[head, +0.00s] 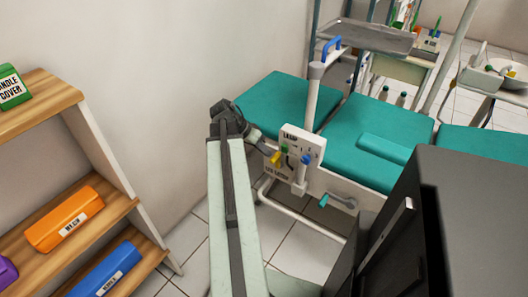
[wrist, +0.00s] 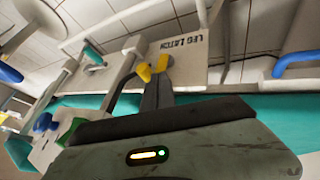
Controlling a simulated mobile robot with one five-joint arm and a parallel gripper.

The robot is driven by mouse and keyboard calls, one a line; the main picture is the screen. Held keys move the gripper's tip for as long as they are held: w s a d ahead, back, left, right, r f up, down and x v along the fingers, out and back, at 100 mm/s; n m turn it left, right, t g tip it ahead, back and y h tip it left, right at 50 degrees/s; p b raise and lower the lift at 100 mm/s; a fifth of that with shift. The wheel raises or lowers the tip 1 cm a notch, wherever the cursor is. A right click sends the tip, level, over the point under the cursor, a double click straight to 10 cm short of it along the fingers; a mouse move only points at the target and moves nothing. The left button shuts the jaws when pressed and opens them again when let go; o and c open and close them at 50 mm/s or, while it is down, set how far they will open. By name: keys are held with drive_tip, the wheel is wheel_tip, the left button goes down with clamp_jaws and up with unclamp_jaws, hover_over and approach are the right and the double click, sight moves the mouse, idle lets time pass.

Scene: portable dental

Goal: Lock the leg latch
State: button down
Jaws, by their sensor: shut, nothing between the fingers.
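The leg latch is a small yellow lever (head: 276,158) on the white panel at the side of the teal dental chair. In the wrist view the yellow lever (wrist: 152,66) shows near the printed words "LEG LATCH". My gripper (head: 262,148) reaches the panel from the left in the head view. In the wrist view my gripper's dark fingers (wrist: 156,88) are together, with their tips at or just beside the yellow lever. I cannot tell whether they touch it. Nothing is held.
A green knob (head: 284,149) and a blue lever (head: 306,160) sit close by on the panel. A teal-gripped crank (head: 338,201) is lower right. A dark cabinet (head: 450,220) fills the right; wooden shelves (head: 60,110) stand left.

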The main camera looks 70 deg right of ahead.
drive_tip(key=p+v, duration=0.9)
drive_tip(key=v, duration=0.2)
drive_tip(key=shift+w+d+r, duration=0.2)
drive_tip(key=shift+w, duration=0.4)
